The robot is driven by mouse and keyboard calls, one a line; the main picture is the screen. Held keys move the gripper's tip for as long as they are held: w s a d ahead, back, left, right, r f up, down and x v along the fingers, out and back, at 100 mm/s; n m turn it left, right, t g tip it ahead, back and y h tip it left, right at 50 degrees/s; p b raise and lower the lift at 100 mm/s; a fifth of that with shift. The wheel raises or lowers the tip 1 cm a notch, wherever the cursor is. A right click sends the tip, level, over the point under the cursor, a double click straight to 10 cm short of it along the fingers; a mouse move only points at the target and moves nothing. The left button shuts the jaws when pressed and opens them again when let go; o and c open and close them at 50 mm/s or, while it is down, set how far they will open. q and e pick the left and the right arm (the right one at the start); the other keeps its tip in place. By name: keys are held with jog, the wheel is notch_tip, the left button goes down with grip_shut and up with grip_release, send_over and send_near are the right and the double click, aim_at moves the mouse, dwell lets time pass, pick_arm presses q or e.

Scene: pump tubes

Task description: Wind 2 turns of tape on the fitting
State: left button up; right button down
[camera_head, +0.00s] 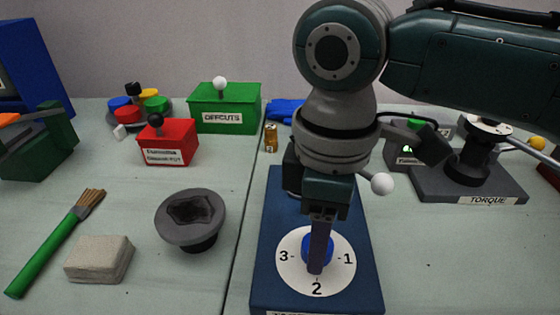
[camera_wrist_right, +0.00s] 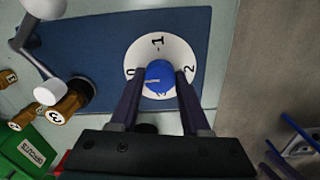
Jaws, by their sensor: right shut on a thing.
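A blue round knob (camera_head: 318,246) sits at the centre of a white dial (camera_head: 340,277) numbered around its edge, on a dark blue base plate (camera_head: 268,215). My right gripper (camera_head: 319,268) reaches straight down over the dial and is shut on the blue knob. In the right wrist view the knob (camera_wrist_right: 159,76) lies between the two fingers of this gripper (camera_wrist_right: 158,78). A faint light line shows on its face. The gripper hides the dial's far part in the head view. No tape or separate fitting can be clearly told apart. My left gripper is not in view.
A white ball-ended lever (camera_head: 382,184) stands close beside my right wrist. A grey funnel-like part (camera_head: 190,218), a beige block (camera_head: 99,259) and a green brush (camera_head: 50,245) lie left. Red (camera_head: 170,143) and green (camera_head: 224,107) boxes stand behind. A torque stand (camera_head: 470,180) is right.

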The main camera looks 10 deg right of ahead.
jog(key=shift+r+p, duration=0.2)
jog(key=shift+p, duration=0.25)
jog(key=shift+r+m+p, duration=0.1)
jog(key=shift+m+p, duration=0.9)
jog(key=shift+m, duration=0.5)
jog(key=shift+f, duration=0.25)
